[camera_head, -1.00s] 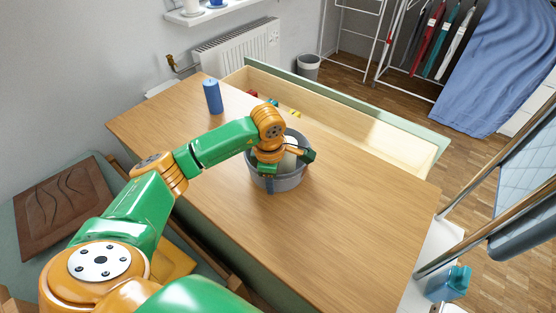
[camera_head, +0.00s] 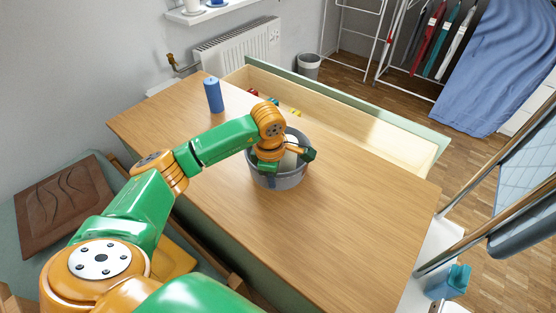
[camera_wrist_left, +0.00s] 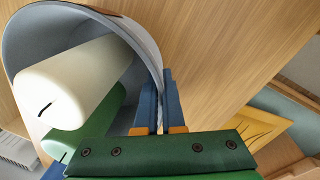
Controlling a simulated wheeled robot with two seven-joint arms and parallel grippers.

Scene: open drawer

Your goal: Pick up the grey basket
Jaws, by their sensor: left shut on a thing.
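The grey basket (camera_head: 293,180) is round and stands out near the middle of the wooden top in the head view. It also shows in the left wrist view (camera_wrist_left: 72,22), at the upper left. A white candle (camera_wrist_left: 75,80) and a green candle (camera_wrist_left: 85,128) lie inside it. My left gripper (camera_head: 271,181) is at the basket's near side. In the left wrist view its blue fingers (camera_wrist_left: 160,103) are shut on the basket's wall at the rim. I cannot tell whether the basket's bottom touches the top. My right gripper is not in view.
A blue candle (camera_head: 213,95) stands on the wooden top (camera_head: 350,230) at the back left. An open drawer (camera_head: 400,142) extends beyond the far edge, with small coloured things inside. The top right of the basket is clear. A radiator (camera_head: 240,48) is on the wall behind.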

